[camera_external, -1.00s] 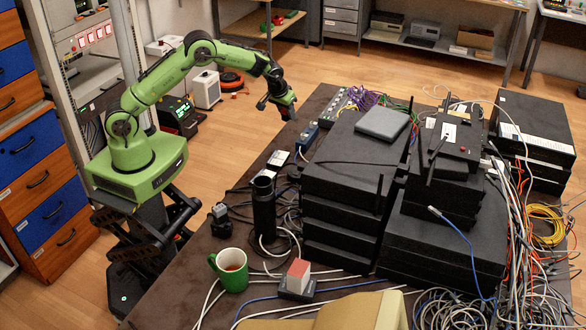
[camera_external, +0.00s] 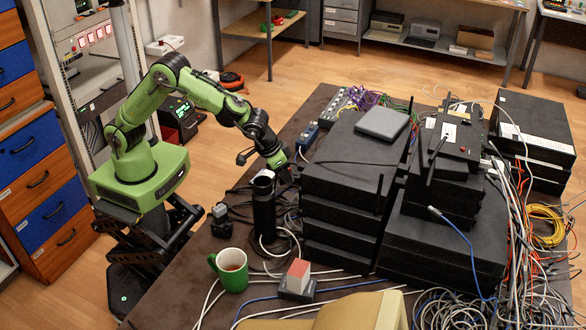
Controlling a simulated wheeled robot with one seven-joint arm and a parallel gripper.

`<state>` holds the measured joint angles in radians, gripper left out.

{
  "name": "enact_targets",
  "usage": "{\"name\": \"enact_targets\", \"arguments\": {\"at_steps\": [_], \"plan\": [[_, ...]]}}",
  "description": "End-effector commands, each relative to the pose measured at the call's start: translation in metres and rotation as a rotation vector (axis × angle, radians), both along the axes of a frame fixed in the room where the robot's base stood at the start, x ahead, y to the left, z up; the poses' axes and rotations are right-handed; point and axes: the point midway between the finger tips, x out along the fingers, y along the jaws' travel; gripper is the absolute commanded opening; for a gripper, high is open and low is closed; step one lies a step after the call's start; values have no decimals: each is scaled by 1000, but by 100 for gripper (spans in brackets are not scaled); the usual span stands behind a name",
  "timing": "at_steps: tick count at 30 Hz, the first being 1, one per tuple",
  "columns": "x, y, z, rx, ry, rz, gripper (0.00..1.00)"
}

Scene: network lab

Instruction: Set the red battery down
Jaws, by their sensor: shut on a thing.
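My gripper (camera_external: 284,174) is low over the far left part of the dark table, between the black cylinder and the stack of black boxes. The fingertips and most of the battery are too small and dark to make out. I cannot tell whether the battery touches the table.
The black cylinder (camera_external: 264,205) stands close to my gripper's left. The black box stack (camera_external: 340,215) rises close on its right. Cables lie around them. The table's left front is mostly bare.

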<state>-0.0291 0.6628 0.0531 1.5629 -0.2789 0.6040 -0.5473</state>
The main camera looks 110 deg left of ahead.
Motion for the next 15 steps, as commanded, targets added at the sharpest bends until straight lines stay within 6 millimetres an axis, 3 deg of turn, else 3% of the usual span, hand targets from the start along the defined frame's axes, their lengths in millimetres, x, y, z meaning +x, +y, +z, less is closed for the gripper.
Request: {"name": "enact_targets", "arguments": {"at_steps": [5,15], "plan": [[0,-15,-13,2,2,-24,0],[0,-14,-81,1,2,-23,0]]}}
